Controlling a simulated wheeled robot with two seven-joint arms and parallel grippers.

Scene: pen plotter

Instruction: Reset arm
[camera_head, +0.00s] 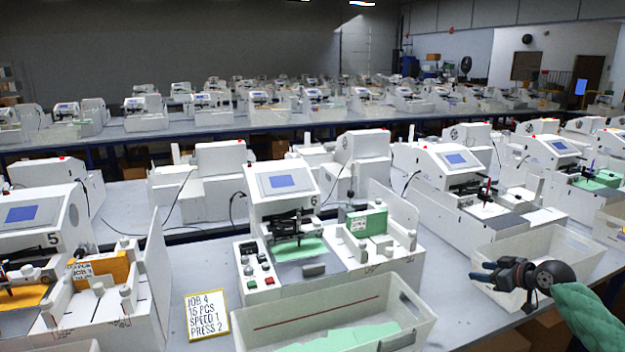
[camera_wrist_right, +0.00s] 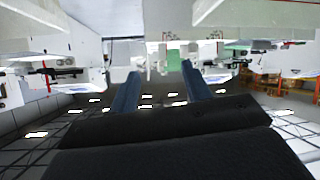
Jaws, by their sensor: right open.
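My right gripper (camera_head: 505,274) comes in from the lower right in the head view, with a green sleeve on its arm. It hangs in front of and over a white bin at the right and holds nothing. In the right wrist view its two blue fingers (camera_wrist_right: 156,92) stand apart with nothing between them. That view appears upside down. The pen plotter marked 6 (camera_head: 285,205) stands in the middle, left of the gripper, with green sheet under its head and a green stack (camera_head: 367,222) in its holder. My left gripper is not in view.
A white bin (camera_head: 400,335) with green sheets stands in front of plotter 6. A yellow job card (camera_head: 206,314) lies on the table to its left. Plotter 5 (camera_head: 45,225) is at the far left. Another white bin (camera_head: 571,245) is near my right gripper. Several more plotters fill rows behind.

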